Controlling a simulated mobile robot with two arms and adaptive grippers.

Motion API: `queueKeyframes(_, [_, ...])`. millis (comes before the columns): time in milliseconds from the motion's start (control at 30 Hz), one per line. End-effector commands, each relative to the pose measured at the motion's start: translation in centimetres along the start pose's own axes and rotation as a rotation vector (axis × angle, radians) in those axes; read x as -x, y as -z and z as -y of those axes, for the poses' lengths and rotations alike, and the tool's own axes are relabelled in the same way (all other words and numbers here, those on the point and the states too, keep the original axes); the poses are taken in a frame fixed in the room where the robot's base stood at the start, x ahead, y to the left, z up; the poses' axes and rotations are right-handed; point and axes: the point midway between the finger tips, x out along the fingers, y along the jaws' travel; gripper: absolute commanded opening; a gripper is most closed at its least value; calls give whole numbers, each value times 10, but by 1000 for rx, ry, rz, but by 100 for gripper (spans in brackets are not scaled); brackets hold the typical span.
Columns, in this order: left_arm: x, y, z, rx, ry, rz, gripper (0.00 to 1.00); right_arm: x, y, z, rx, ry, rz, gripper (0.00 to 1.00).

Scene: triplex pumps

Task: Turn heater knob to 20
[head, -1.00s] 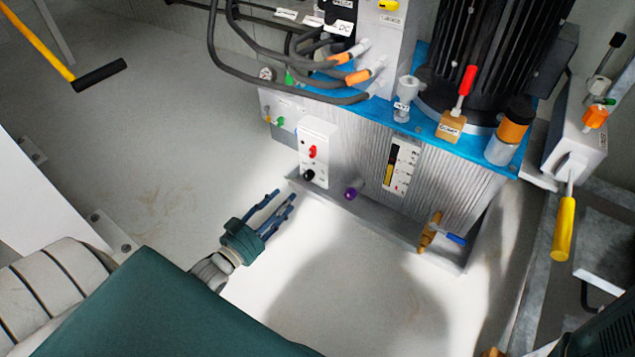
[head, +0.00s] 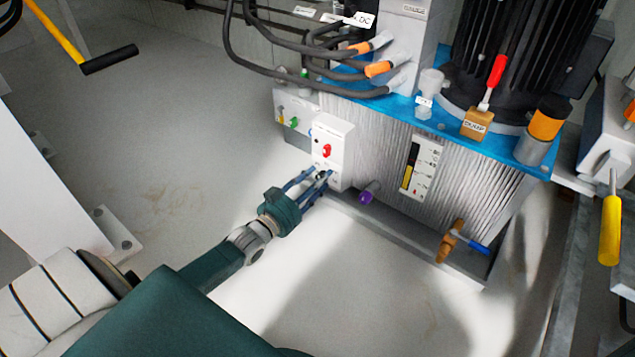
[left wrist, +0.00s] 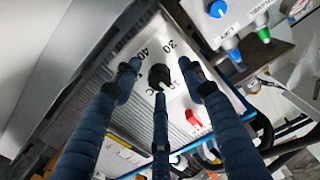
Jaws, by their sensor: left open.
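The heater knob is a small black knob (left wrist: 158,75) on the white control box (head: 334,137) on the front of the grey ribbed tank. In the left wrist view the dial numbers 40 and 30 show beside it; other markings are partly hidden by a finger. A pale mark shows on the knob, but its exact setting cannot be told. My left gripper (head: 318,179) is open, its blue fingers pointing at the knob. In the left wrist view its fingers (left wrist: 160,82) are spread around the knob; contact cannot be told. My right gripper is not in view.
A red switch (head: 326,151) sits above the knob on the same box. A purple plug (head: 369,192), a level gauge (head: 421,167) and a brass valve with a blue handle (head: 452,240) are to the right. Grey cables (head: 270,65) hang above. The floor in front is clear.

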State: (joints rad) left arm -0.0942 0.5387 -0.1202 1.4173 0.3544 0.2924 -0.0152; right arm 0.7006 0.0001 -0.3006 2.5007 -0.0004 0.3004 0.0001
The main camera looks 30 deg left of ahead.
Motion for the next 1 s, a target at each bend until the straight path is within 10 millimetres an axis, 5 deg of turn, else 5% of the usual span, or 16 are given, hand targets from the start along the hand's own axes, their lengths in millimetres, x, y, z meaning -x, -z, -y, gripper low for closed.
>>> queueKeyframes(100, [0, 0, 0, 0, 0, 0, 38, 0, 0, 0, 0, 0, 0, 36])
queueKeyframes(300, [0, 0, 0, 0, 0, 0, 0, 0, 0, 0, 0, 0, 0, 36])
queueKeyframes(667, [0, 2, 0, 43, 0, -1, 0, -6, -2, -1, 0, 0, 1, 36])
queueKeyframes(1000, [0, 4, 1, 270, -1, 0, 0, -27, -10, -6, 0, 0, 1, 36])
